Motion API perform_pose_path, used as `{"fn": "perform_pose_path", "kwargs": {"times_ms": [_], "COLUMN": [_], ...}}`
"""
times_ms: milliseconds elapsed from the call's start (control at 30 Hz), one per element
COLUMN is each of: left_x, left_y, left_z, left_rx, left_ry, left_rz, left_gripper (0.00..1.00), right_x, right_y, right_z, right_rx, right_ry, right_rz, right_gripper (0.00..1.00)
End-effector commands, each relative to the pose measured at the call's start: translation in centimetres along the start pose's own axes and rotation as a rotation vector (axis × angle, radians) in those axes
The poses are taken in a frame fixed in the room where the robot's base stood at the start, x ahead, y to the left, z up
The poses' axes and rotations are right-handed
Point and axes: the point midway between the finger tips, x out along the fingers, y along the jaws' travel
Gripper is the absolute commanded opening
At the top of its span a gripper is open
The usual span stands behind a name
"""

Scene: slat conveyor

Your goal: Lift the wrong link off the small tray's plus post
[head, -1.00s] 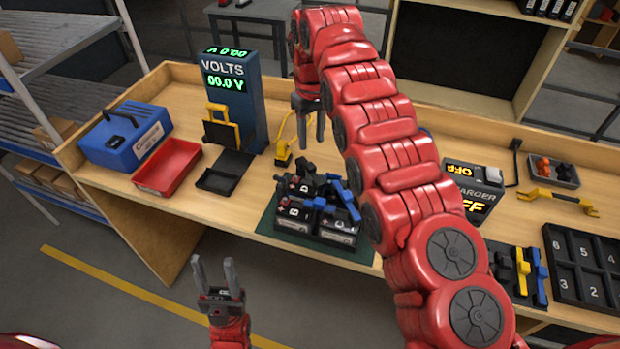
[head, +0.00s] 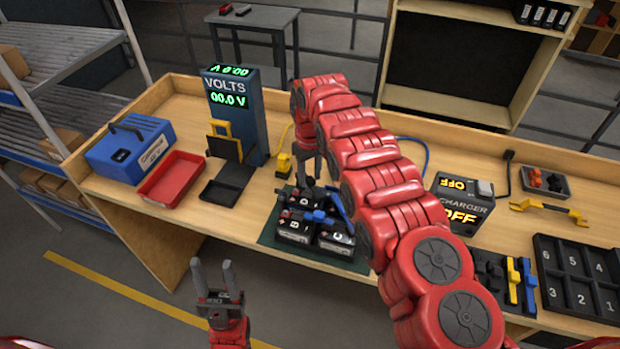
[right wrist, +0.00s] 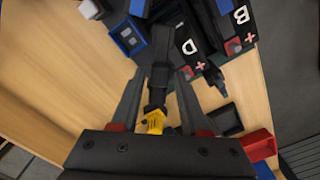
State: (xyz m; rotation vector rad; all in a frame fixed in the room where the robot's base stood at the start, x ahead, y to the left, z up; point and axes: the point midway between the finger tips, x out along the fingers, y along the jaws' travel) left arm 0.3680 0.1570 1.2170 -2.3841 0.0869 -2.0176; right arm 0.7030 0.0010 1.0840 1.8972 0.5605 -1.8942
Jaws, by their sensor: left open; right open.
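Several black batteries (head: 296,228) with white letters sit close together on a dark green mat. Blue and black links (head: 322,217) lie across their tops; which one is wrong I cannot tell. My right gripper (head: 312,168) points down, open, just above the back left of the batteries. In the right wrist view its fingers (right wrist: 160,95) stand on either side of a dark elongated piece (right wrist: 160,60); I cannot tell its depth or whether they touch. Batteries D (right wrist: 188,48) and B (right wrist: 240,15) show beside it, with red plus marks. My left gripper (head: 211,280) is open and empty, in front of the bench.
A yellow clip (head: 283,165) stands just left of my right gripper. The volt meter (head: 232,105), black tray (head: 228,187), red tray (head: 172,180) and blue case (head: 130,150) are further left. The charger (head: 460,200) and numbered rack (head: 575,285) stand right.

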Motion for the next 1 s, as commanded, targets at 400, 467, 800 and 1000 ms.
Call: {"fn": "perform_pose_path", "kwargs": {"times_ms": [400, 467, 800, 1000], "left_x": [0.9, 0.9, 0.9, 0.9], "left_y": [-0.1, -0.1, 0.0, -0.1], "left_z": [-0.1, -0.1, -0.1, -0.2], "left_rx": [0.000, 0.000, 0.000, 0.000], "left_ry": [0.000, 0.000, 0.000, 0.000], "left_rz": [0.000, 0.000, 0.000, 0.000], "left_gripper": [0.50, 0.50, 0.50, 0.50], "right_x": [2.0, 2.0, 2.0, 2.0], "right_y": [0.0, 0.0, 0.0, 0.0], "right_z": [0.1, 0.1, 0.1, 0.1], "right_rx": [0.000, 0.000, 0.000, 0.000], "right_ry": [-0.001, -0.001, -0.001, -0.001], "right_rz": [0.000, 0.000, 0.000, 0.000], "right_gripper": [0.45, 0.45, 0.00, 0.00]}}
